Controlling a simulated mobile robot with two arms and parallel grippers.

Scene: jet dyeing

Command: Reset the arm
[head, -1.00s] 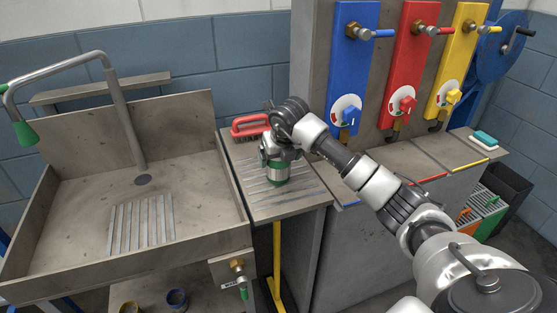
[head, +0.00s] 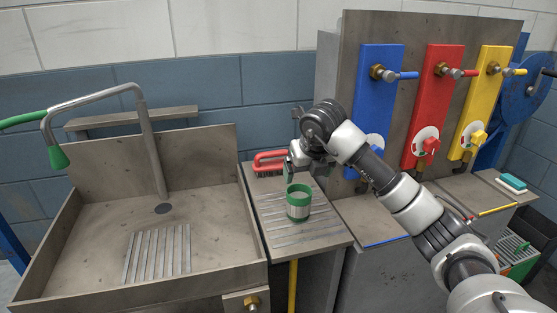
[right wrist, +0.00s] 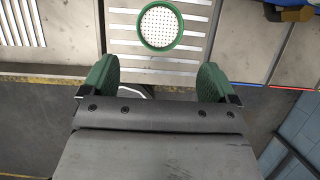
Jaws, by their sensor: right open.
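My right gripper (head: 302,170) is above and behind a green-and-white cup (head: 298,203) on the ribbed metal drainboard (head: 325,236) in the head view. The cup stands upright and apart from the fingers. In the right wrist view, the green fingers of my right gripper (right wrist: 157,80) are spread wide with nothing between them. The round cup (right wrist: 160,26) lies beyond them, with a green rim and a pale dotted inside. My left gripper is out of view.
A red-handled brush (head: 268,161) lies behind the cup. A sink (head: 85,255) with a tall green-tipped tap (head: 150,140) is at left. Blue (head: 377,85), red (head: 432,95) and yellow (head: 482,95) valve panels stand close on the right. A teal-and-white sponge (head: 511,182) lies far right.

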